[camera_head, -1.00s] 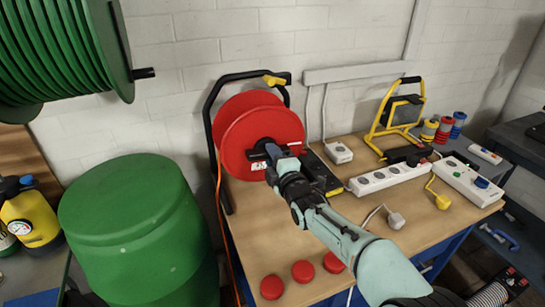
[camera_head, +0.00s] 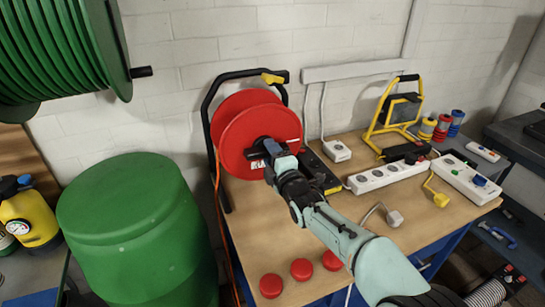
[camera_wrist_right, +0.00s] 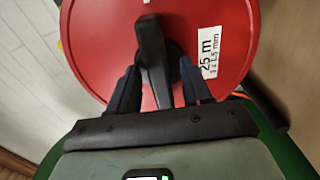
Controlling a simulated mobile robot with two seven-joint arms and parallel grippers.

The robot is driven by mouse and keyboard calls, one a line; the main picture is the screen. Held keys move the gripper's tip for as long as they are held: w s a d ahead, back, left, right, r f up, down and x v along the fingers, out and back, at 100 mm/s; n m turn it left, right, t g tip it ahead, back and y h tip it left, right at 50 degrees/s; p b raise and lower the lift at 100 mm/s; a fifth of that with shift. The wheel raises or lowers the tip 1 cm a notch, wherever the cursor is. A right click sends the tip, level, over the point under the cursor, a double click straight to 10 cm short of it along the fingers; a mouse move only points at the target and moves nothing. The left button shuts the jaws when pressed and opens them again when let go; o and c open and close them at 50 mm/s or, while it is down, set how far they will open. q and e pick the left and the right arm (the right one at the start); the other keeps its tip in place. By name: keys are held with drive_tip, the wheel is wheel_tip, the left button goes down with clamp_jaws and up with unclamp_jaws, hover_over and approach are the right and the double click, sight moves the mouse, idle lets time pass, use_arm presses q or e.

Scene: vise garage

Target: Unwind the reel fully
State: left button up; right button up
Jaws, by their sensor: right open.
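The red cable reel (camera_head: 243,133) stands upright in a black tube frame (camera_head: 208,120) at the back left of the wooden workbench (camera_head: 240,245). An orange cable (camera_head: 219,220) hangs from it down the bench's left side. My right gripper (camera_head: 270,152) is at the reel's hub. In the right wrist view, its two dark fingers (camera_wrist_right: 160,88) are apart, one on each side of the reel's black crank handle (camera_wrist_right: 153,55). Whether they touch it I cannot tell. A white "25 m" label (camera_wrist_right: 209,52) shows on the reel's face. My left gripper is out of view.
A green barrel (camera_head: 135,220) stands left of the bench, and a green hose reel (camera_head: 60,50) hangs above it. Right of the reel are power strips (camera_head: 388,176), a yellow work lamp (camera_head: 398,112) and a plug (camera_head: 394,218). Red caps (camera_head: 301,268) lie along the front edge.

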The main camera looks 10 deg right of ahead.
drive_tip(key=s+d+p, duration=0.1)
drive_tip(key=s+d, duration=0.1)
drive_tip(key=s, duration=1.1)
drive_tip(key=shift+d, duration=0.3)
